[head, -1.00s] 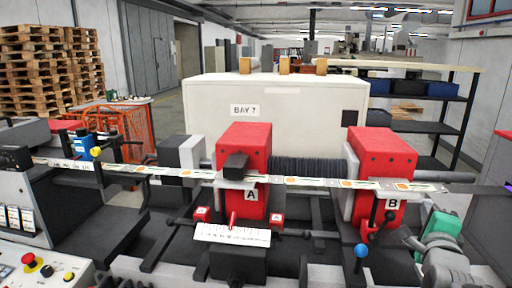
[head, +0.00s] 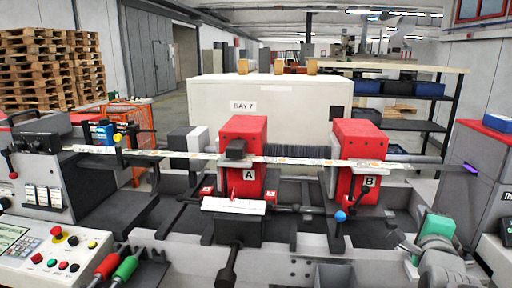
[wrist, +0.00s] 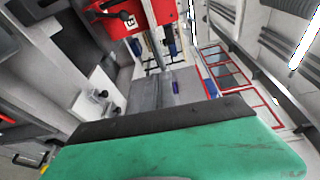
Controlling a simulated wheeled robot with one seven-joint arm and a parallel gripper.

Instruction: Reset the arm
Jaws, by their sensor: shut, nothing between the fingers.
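My arm, with grey links and a green part (head: 437,226), is folded low at the right of the head view. In the wrist view my gripper (wrist: 165,118) fills the bottom as a green block with a dark front edge. It is shut and holds nothing. The label rewinder stands in front of me. Its red blocks, A (head: 243,150) and B (head: 358,160), stand on the black bed. The label web (head: 285,160) runs across them. My gripper is to the right of block B and apart from it.
A control panel (head: 50,245) with buttons is at the lower left, beside red and green handles (head: 115,268). A white Bay 7 cabinet (head: 290,100) is behind the machine.

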